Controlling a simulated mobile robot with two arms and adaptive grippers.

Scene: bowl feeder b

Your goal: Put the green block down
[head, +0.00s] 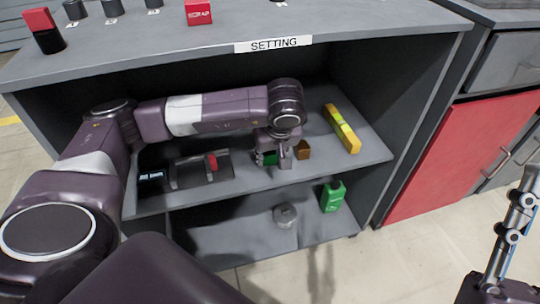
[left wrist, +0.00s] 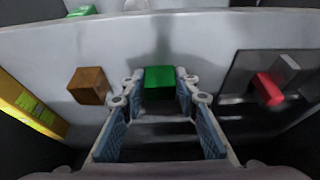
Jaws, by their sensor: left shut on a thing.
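The green block (head: 267,158) is in my left gripper (head: 282,158), just over the upper shelf of the open cabinet. In the left wrist view the block (left wrist: 159,80) sits between the two fingertips of the left gripper (left wrist: 160,92), which are shut on it. I cannot tell whether its underside touches the shelf. Much of the block is hidden by the gripper in the head view. My right gripper (head: 512,228) shows partly at the right edge of the head view, away from the cabinet; its opening cannot be made out.
A brown block (head: 302,150) is close beside the left gripper. A dark fixture with a red part (head: 212,162) stands to the left.

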